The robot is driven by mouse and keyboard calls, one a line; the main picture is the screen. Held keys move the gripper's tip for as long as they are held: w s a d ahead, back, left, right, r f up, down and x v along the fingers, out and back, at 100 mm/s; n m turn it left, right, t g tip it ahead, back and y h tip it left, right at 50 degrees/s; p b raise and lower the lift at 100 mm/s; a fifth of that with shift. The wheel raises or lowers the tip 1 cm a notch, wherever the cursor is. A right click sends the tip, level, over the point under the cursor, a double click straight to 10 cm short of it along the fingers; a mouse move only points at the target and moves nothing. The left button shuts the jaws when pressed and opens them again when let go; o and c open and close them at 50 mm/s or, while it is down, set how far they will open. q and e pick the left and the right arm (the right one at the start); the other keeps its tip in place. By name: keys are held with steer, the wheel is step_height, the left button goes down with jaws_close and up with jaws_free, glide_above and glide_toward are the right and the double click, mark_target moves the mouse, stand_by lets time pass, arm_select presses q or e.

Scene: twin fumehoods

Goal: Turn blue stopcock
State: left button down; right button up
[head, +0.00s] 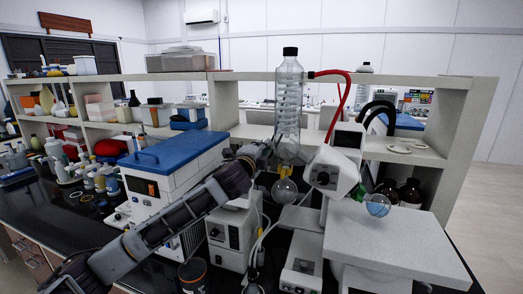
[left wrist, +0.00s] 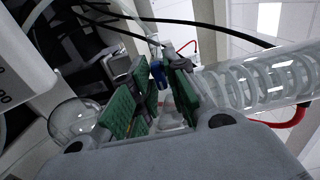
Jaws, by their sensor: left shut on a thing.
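The blue stopcock (left wrist: 157,72) shows in the left wrist view, between the green finger pads of my left gripper (left wrist: 153,97). The gripper is shut on it. In the head view my left gripper (head: 264,152) reaches up from the left to the lower left side of the glass condenser (head: 289,100), and the stopcock is hidden there. The condenser stands upright with a coiled tube inside and also shows at the right of the left wrist view (left wrist: 265,80). My right gripper is in no view.
A rotary evaporator head (head: 332,172) and a round glass flask (head: 285,190) are close to the gripper. A red hose (head: 345,90) runs from the condenser.

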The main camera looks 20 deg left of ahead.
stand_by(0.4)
arm_select(q)
steer(key=c, duration=1.5)
jaws_free()
steer(key=shift+d, duration=0.1)
steer(key=shift+c, duration=0.2)
steer(key=shift+s, duration=0.15)
steer(key=s, duration=1.1)
steer(key=shift+s+a, duration=0.25)
steer(key=shift+s, duration=0.1)
steer(key=shift+f, duration=0.1)
